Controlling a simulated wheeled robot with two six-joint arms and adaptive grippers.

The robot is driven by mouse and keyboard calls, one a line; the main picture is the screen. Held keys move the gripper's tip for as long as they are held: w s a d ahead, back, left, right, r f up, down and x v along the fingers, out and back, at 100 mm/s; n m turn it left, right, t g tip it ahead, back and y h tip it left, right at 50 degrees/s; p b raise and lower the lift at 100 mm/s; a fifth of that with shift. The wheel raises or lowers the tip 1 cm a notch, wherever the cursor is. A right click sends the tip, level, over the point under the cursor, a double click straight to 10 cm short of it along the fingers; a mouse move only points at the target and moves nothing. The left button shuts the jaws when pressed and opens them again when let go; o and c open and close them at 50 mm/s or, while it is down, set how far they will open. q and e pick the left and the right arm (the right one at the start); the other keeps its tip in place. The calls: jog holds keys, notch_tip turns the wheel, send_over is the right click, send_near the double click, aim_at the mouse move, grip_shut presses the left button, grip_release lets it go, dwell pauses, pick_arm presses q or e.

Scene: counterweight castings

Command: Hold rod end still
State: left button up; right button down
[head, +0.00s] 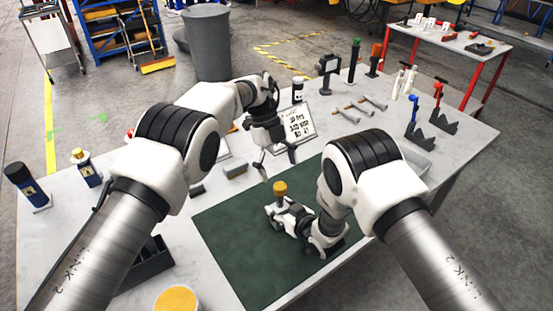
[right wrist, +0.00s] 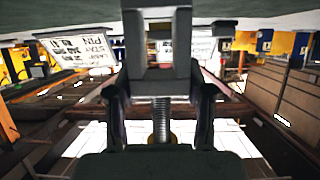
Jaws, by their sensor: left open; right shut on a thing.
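In the right wrist view a grey fork-shaped rod end (right wrist: 158,88) with a threaded shank (right wrist: 160,118) sits between the dark fingers of my right gripper (right wrist: 160,100). My right gripper (head: 298,226) is shut on it, low over the green mat (head: 235,245). In the head view the gripper and arm partly hide the rod end. My left gripper (head: 277,162) is open and empty, above the mat's back edge, behind and apart from the orange cap.
A sign (head: 297,122) and a black-capped bottle (head: 298,90) stand behind the mat. Several tools (head: 360,106) lie at the back right, near dark angled brackets (head: 417,137). Blue bottles stand at the left. The mat's left part is clear.

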jog(key=shift+f, duration=0.1)
pick_arm(q)
jog(key=v, duration=0.6)
jog(key=shift+r, duration=0.2)
pick_arm(e)
jog(key=shift+c, duration=1.8)
grip_release()
pick_arm(q)
jog(key=shift+a, duration=0.1)
pick_arm(e)
jog(key=v, duration=1.2)
